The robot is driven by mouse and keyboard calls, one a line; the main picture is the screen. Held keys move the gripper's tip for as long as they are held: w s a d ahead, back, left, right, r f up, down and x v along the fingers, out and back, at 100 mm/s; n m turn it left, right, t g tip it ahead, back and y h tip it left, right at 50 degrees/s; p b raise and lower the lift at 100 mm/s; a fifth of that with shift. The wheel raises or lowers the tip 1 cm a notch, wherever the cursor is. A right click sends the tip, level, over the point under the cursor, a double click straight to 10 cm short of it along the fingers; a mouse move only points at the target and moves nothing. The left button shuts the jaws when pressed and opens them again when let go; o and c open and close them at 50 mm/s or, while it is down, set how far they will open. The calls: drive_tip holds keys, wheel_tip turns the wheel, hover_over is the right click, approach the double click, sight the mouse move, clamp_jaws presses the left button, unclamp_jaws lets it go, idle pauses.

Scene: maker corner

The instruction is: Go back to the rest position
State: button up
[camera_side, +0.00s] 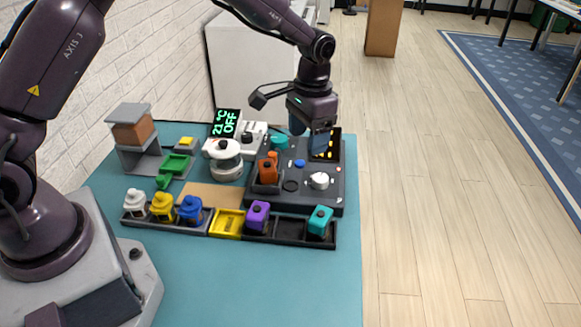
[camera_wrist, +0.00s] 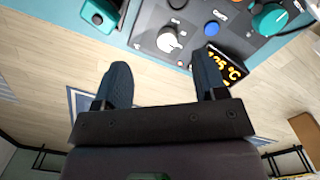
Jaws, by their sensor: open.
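My gripper (camera_side: 312,126) is open above the back right part of the dark control panel (camera_side: 333,187). In the wrist view my gripper (camera_wrist: 160,60) has its two dark fingers wide apart, with nothing between them. A small display with amber digits (camera_side: 326,144) is close by it; the display (camera_wrist: 226,66) also shows beside the right finger in the wrist view. The panel carries a white knob (camera_side: 320,181), a blue button (camera_side: 299,163), a teal knob (camera_side: 279,142) and an orange part (camera_side: 267,169). Whether a finger touches anything is unclear.
A dark tray (camera_side: 290,232) in front holds white, yellow, blue, purple and teal pieces. Behind stand a white machine (camera_side: 223,161), a green "21°C OFF" display (camera_side: 224,124) and a grey stand (camera_side: 138,158) with a brown block. The teal tabletop (camera_side: 270,280) is clear in front.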

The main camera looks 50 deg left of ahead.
drive_tip(key=s+a+r+t, duration=0.1)
drive_tip(key=s+r+t, duration=0.2)
drive_tip(key=s+r, duration=0.6)
drive_tip(key=s+a+r+n+t, duration=0.1)
drive_tip(key=s+a+r+t, duration=0.1)
drive_tip(key=s+r, duration=0.7)
drive_tip(key=s+t, duration=0.1)
drive_tip(key=s, duration=0.7)
drive_tip(key=shift+r+n, duration=0.3)
drive_tip(key=shift+r, duration=0.1)
